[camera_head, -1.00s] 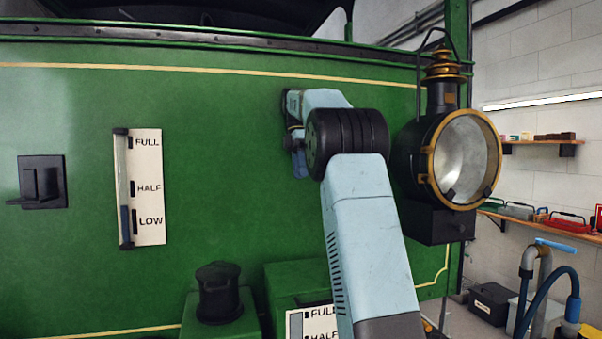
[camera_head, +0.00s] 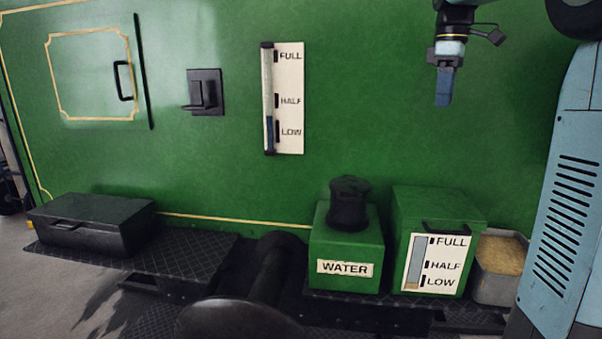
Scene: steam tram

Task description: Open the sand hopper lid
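The sand hopper (camera_head: 402,240) is a green box at the lower right, with a FULL/HALF/LOW gauge (camera_head: 434,263) on its front. The gauge shows a tan fill near LOW. The hopper lid (camera_head: 437,203) lies closed on top, and a dark handle (camera_head: 446,227) shows at its front edge. My gripper (camera_head: 445,100) points down, high above the hopper and apart from it, in front of the green wall. Its fingers are seen edge-on, so I cannot tell whether they are open.
A green WATER box (camera_head: 345,249) with a black cap (camera_head: 349,203) stands left of the hopper. A metal bin of sand (camera_head: 498,255) stands at its right. A dark chest (camera_head: 90,223) sits at far left. A black cylindrical part (camera_head: 265,275) is in front.

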